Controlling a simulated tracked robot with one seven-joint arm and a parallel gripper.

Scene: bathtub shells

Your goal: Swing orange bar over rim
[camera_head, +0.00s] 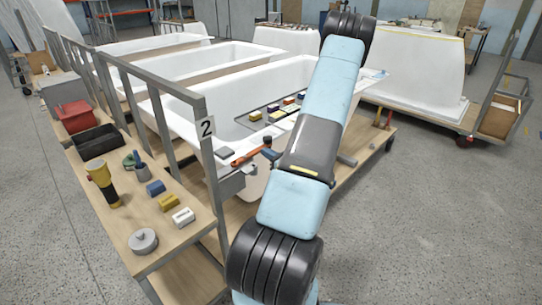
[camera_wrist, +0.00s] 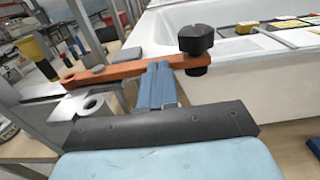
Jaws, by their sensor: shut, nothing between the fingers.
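The orange bar (camera_head: 250,155) lies near the rim of the front white tub (camera_head: 278,82), by the post marked 2. In the wrist view the orange bar (camera_wrist: 115,72) runs from a round end at left to a black knob (camera_wrist: 196,42) at its right end. The knob appears in front of the tub's white wall and rim (camera_wrist: 240,70). My gripper (camera_wrist: 159,70) has its blue fingers together and empty, with their tips at the bar's near edge; I cannot tell if they touch. In the head view my gripper (camera_head: 271,154) shows beside the bar, partly hidden by my arm.
A grey metal bracket (camera_head: 237,182) sits below the bar at the post (camera_head: 208,150). The side shelf (camera_head: 185,240) holds a yellow-black torch (camera_head: 103,184), small blocks and a round grey disc (camera_head: 143,241). Coloured blocks lie on a tray (camera_head: 245,120) across the tub. Open floor lies at right.

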